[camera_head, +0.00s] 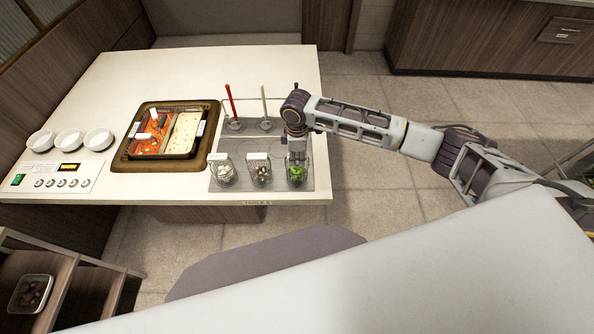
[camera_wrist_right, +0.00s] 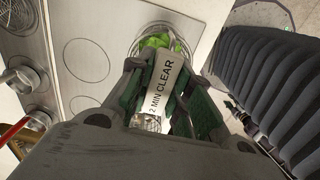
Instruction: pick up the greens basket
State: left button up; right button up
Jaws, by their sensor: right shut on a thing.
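The greens basket (camera_head: 296,176) is a small wire basket with leafy greens, at the right end of the front row on the grey plate (camera_head: 223,184). My right gripper (camera_head: 297,158) is directly above it, pointing down. In the right wrist view the fingers (camera_wrist_right: 166,100) are shut on the basket's upright handle, which carries a white tag (camera_wrist_right: 168,78) reading "2 MIN CLEAR". The greens (camera_wrist_right: 158,42) show just beyond the tag. I cannot tell whether the basket is clear of the plate. My left gripper is not in view.
Two more baskets (camera_head: 224,173) (camera_head: 260,173) stand close to the left. A red-handled tool (camera_head: 230,103) and a grey-handled tool (camera_head: 264,104) stand behind. A divided hot pot (camera_head: 165,131), white bowls (camera_head: 69,141) and a control panel (camera_head: 52,177) are further left. The counter's back is bare.

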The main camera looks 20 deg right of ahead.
jog(key=shift+r, duration=0.15)
grip_shut()
jog(key=shift+r+b, duration=0.35)
jog(key=shift+r, duration=4.7)
